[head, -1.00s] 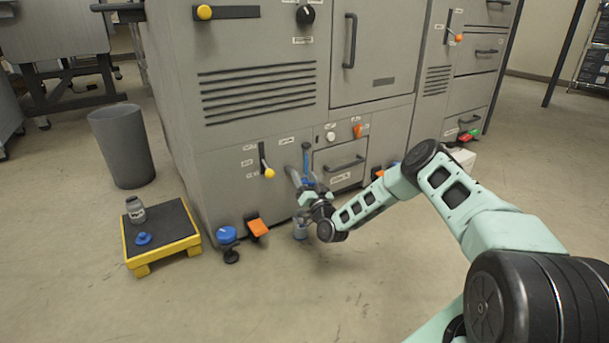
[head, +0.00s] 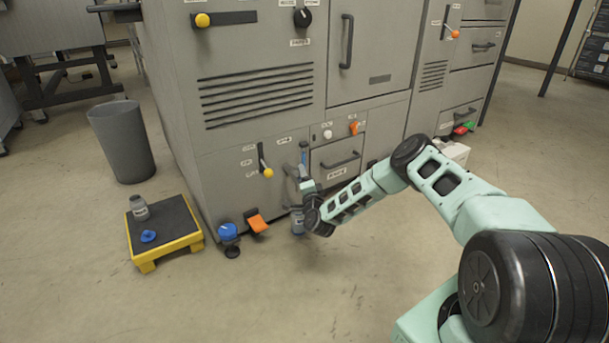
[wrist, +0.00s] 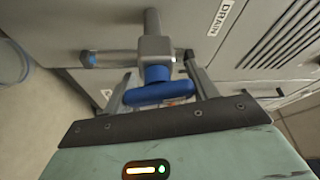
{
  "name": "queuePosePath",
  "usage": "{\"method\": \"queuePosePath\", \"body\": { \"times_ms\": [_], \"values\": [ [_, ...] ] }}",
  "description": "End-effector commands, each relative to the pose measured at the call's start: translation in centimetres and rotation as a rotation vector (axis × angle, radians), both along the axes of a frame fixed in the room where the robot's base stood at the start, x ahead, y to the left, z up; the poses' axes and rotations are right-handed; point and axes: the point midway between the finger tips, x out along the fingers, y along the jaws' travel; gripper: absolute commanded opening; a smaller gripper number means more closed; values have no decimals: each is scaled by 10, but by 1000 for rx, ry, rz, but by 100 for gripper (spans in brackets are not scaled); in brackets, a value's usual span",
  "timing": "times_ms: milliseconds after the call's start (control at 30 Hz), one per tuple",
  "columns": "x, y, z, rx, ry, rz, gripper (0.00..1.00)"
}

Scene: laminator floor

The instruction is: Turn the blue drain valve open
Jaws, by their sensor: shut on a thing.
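The blue drain valve handle (wrist: 160,93) shows in the wrist view below a grey metal valve body (wrist: 155,47), beside a "DRAIN" label (wrist: 222,17). My gripper (wrist: 160,72) has one finger on each side of the blue handle and is shut on it. In the head view my gripper (head: 309,188) is low at the front of the grey machine and hides the valve handle. A narrow upright blue piece (head: 303,160) shows just above it; I cannot tell whether it belongs to the valve.
To the left are an orange pedal (head: 257,222), a blue knob (head: 228,231), a yellow-handled lever (head: 266,168) and a yellow-edged step (head: 185,240) with a bottle. A drawer handle (head: 341,161) is close on the right.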

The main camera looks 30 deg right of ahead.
Motion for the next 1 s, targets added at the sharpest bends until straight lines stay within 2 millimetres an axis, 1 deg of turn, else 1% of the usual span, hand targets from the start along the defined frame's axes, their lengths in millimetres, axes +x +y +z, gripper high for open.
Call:
{"method": "queuePosePath", "body": {
  "times_ms": [200, 400, 900, 933, 1000],
  "values": [
    [-1, 0, -1, 111, 6, 0, 35],
    [-1, 0, -3, 163, 7, 1, 35],
    [0, 0, -4, 178, 8, 1, 35],
    [0, 0, -4, 178, 8, 1, 64],
    [0, 0, -3, 178, 7, 2, 80]
  ]
}}
